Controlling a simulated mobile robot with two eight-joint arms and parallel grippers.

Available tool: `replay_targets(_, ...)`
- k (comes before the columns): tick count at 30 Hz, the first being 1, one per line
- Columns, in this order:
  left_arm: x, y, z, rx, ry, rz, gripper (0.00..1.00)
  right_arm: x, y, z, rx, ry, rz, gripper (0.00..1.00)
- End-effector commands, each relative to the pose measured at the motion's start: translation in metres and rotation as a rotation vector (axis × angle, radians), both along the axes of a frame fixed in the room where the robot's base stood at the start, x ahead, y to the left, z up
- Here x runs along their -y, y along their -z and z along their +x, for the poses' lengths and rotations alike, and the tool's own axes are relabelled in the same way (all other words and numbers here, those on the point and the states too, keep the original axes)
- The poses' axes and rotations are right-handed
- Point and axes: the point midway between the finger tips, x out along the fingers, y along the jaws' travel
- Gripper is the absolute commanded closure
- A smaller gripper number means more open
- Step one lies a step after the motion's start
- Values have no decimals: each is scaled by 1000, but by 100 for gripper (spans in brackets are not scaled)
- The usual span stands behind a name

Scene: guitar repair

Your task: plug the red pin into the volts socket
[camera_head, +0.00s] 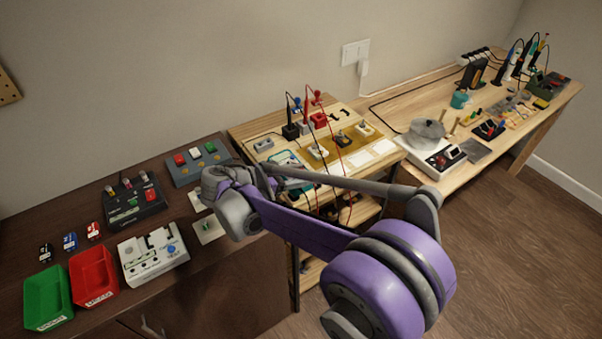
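A probe with a red top (317,98) stands upright at the back of the small light-wood bench, with a red lead running from this area toward the front. A probe with a black lead (290,130) stands to its left. A teal-edged device (286,158), possibly the meter, lies at the bench's left front, partly covered by my purple and grey arm. I cannot make out a volts socket or any label on it. My arm comes in from the lower right and crosses in front of the bench. No gripper fingers show, and my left arm is not seen.
A dark table (75,217) at left holds a green bin (47,298), a red bin (93,275), a white device (152,256) and dark pedal-like boxes. A crowded workbench (390,100) stands at right. Loose leads hang over the small bench's front. Wood floor is open at lower right.

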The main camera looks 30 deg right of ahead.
Motion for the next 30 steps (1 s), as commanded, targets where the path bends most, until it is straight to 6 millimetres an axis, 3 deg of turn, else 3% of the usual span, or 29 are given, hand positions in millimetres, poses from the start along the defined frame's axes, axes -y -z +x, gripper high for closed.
replay_targets(30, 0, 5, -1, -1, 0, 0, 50, 0, 10, 0, 0, 0, 0, 89)
